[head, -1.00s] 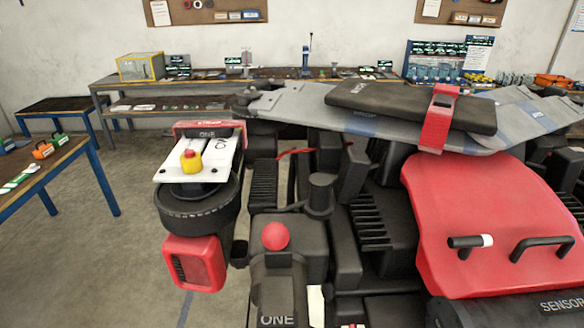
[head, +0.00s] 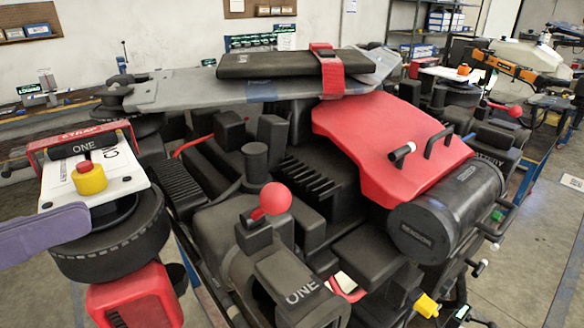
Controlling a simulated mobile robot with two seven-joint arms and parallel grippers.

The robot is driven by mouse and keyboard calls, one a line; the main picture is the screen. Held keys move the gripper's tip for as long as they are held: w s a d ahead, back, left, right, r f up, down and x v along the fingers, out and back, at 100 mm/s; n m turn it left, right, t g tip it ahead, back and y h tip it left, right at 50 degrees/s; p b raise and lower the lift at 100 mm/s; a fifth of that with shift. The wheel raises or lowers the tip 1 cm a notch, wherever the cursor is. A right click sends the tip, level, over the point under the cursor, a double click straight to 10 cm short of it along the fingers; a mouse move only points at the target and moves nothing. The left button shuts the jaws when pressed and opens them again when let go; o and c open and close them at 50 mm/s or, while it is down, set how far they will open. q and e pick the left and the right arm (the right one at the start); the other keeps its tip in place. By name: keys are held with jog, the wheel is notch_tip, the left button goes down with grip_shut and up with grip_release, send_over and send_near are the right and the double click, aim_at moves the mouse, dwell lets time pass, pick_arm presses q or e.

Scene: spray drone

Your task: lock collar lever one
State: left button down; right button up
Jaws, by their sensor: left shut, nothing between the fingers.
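The collar marked ONE (head: 290,286) is a black clamp on the drone arm at bottom centre. Its lever has a red ball knob (head: 271,198), which stands up above the collar with a small black block beside it. My left gripper (head: 78,222) comes in at the left edge as a purple-grey shape. It is shut and empty, well left of the knob and apart from it, in front of the motor unit marked ONE (head: 110,235). Most of this gripper is outside the picture. My right gripper is not in view.
A red cover (head: 390,145) and a black cylinder (head: 440,220) lie right of the collar. A black pack (head: 278,65) is strapped on top. Another red knob (head: 515,111) shows far right.

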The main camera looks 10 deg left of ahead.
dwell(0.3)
pick_arm(q)
jog(key=shift+w+d, duration=0.1)
jog(key=p, duration=0.2)
send_over(266, 207)
jog(key=s+a, duration=0.4)
jog(key=a, duration=0.1)
jog(key=w+d+f, duration=0.2)
jog(key=f, duration=0.1)
jog(key=shift+w+d, duration=0.1)
jog(key=shift+d, duration=0.15)
